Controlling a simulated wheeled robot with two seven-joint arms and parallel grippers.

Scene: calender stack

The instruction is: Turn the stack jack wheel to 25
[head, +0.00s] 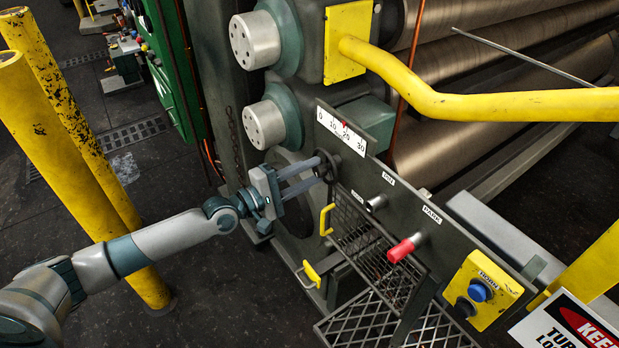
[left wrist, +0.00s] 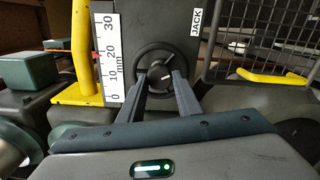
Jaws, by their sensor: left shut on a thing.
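The dark round jack wheel (head: 329,164) sits on the grey panel below the white mm scale (head: 341,133). In the left wrist view the wheel (left wrist: 156,54) shows its rim and black hub, beside a "JACK" label (left wrist: 195,20). My left gripper (head: 319,171) reaches in from the left, its two fingers at the wheel. In the left wrist view its fingertips (left wrist: 161,76) lie on either side of the lower hub area and are shut on the wheel. The scale's red pointer (left wrist: 95,57) stands near 20. The fingers hide part of the wheel. My right gripper is not in view.
A yellow rail (head: 470,104) crosses above the panel, in front of the rollers (head: 470,60). Right of the wheel are a red-handled lever (head: 402,250), a yellow button box (head: 482,290) and a mesh guard (head: 372,262). Yellow posts (head: 60,160) stand left, near my arm.

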